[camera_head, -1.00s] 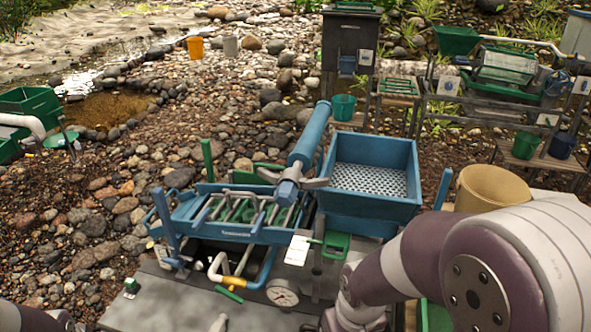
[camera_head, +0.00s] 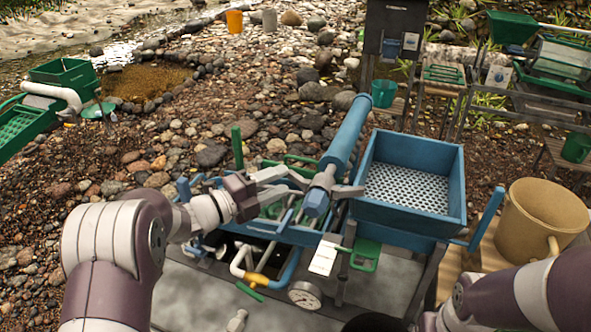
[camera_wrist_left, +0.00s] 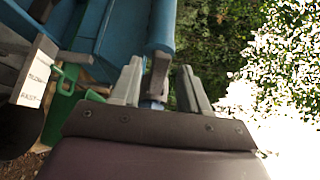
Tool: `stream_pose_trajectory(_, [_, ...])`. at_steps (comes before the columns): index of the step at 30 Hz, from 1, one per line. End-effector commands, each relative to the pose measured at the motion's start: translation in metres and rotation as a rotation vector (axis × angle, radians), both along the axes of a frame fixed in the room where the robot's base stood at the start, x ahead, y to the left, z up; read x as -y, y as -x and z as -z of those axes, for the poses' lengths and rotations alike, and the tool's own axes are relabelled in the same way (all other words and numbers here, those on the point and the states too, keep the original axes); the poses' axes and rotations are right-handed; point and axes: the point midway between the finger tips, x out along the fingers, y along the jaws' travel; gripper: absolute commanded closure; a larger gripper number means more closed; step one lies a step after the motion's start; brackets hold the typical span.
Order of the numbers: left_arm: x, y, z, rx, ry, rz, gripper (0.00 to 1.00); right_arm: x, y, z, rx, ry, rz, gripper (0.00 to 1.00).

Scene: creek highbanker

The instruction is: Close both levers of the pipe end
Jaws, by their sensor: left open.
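The blue pipe (camera_head: 348,132) slopes down toward me, and its pipe end (camera_head: 316,202) hangs over the blue sluice frame. One grey lever (camera_head: 349,191) sticks out to the right of the pipe end. The lever on the left side is hard to tell apart from my gripper's fingers. My left gripper (camera_head: 283,182) is open, just left of the pipe end, with its fingers pointing at it. In the left wrist view the pipe (camera_wrist_left: 165,25) reaches down between the two grey fingers, and part of a lever (camera_wrist_left: 160,72) shows between them.
A blue hopper box (camera_head: 455,190) with a perforated floor stands right of the pipe. A tan bucket (camera_head: 540,218) stands at right.

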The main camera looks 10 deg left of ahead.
Motion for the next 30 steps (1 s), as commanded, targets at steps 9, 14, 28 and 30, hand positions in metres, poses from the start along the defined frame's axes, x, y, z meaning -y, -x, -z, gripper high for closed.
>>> stream_pose_trajectory(9, [0.031, -0.030, 0.000, -0.001, 0.001, 0.000, 0.55, 0.000, 0.000, -0.011, 0.000, 0.000, 0.000, 0.25])
stream_pose_trajectory(14, [0.032, -0.033, 0.000, -0.001, 0.001, -0.002, 0.55, 0.000, 0.000, -0.011, 0.000, 0.000, 0.000, 0.25])
stream_pose_trajectory(28, [0.032, -0.033, 0.001, -0.001, 0.001, 0.000, 1.00, 0.000, 0.000, -0.010, 0.000, 0.000, 0.000, 0.25])
stream_pose_trajectory(30, [0.032, -0.033, 0.002, -0.002, 0.001, 0.009, 1.00, 0.000, 0.000, -0.008, 0.000, 0.000, 0.000, 0.25])
